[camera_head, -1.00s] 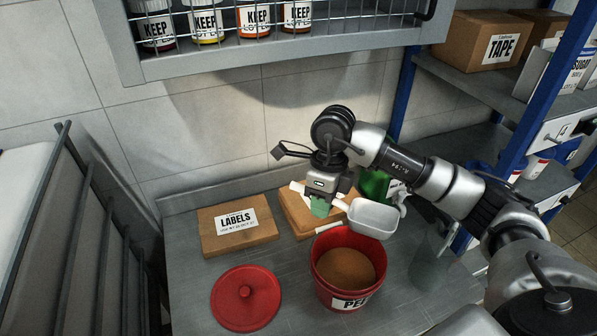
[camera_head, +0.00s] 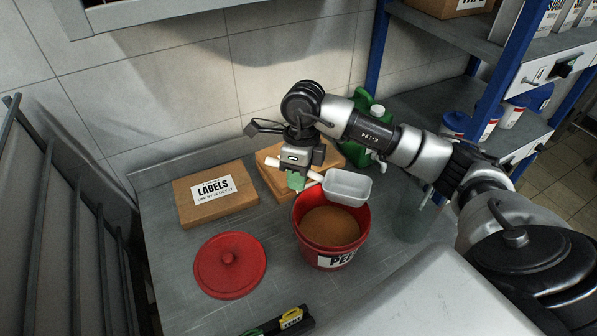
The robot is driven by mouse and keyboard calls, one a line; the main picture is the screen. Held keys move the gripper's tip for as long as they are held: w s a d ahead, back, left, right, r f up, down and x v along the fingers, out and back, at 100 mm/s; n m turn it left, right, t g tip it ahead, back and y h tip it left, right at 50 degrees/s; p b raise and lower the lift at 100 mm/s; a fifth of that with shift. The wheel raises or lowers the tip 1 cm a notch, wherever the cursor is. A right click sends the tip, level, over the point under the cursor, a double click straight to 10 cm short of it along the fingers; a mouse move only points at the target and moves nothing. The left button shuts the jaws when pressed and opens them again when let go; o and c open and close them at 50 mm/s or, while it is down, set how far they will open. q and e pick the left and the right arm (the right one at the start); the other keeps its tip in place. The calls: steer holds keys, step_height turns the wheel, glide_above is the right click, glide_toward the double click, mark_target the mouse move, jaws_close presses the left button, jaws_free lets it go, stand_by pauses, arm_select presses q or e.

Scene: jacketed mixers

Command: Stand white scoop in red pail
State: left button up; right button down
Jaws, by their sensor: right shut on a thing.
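The white scoop (camera_head: 347,187) is held by its handle in my right gripper (camera_head: 297,180), which shows green fingertips shut on it. The scoop lies roughly level, its bowl over the back rim of the red pail (camera_head: 309,242). I cannot tell whether the bowl touches the rim. The pail stands open and upright on the grey worktop, with brown contents (camera_head: 330,226) inside and a label on its front. My left gripper is not in view.
A red lid (camera_head: 229,265) lies left of the pail. A LABELS box (camera_head: 215,199) and another cardboard box (camera_head: 270,172) are behind. A green jug (camera_head: 368,125) stands at the back, a clear container (camera_head: 412,222) to the right. A dark tray (camera_head: 280,323) is at the front edge.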

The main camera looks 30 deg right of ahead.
steer(key=c, duration=1)
jaws_free()
step_height(320, 180, up, 11)
steer(key=w+d+b, duration=0.1)
steer(key=b, duration=0.1)
steer(key=shift+d+f, duration=0.15)
steer(key=shift+d, duration=0.2)
steer(key=shift+w+f, duration=0.1)
